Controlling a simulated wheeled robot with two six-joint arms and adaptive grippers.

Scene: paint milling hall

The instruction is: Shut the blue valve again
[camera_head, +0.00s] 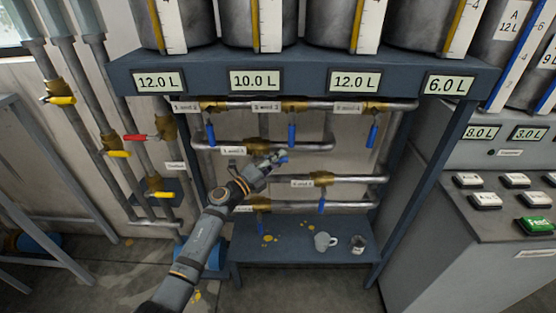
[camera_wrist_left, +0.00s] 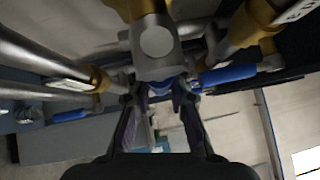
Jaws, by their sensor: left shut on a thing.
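My left gripper (camera_head: 279,159) reaches in from below to the pipe rack and is shut on a blue valve handle (camera_wrist_left: 160,89). The handle is mostly hidden between the fingers, and its angle is hard to tell. Its brass valve (camera_head: 258,145) sits on the second pipe from the top. In the left wrist view my left gripper (camera_wrist_left: 165,92) closes just under a grey round-ended valve part (camera_wrist_left: 156,42). My right gripper is not in view.
Other blue handles hang down close by: upper left (camera_head: 211,134), upper middle (camera_head: 291,135), upper right (camera_head: 373,136) and lower right (camera_head: 321,202). A mug (camera_head: 323,241) stands on the lower shelf (camera_head: 295,254). Red (camera_head: 135,138) and yellow (camera_head: 62,100) handles are on the left pipes.

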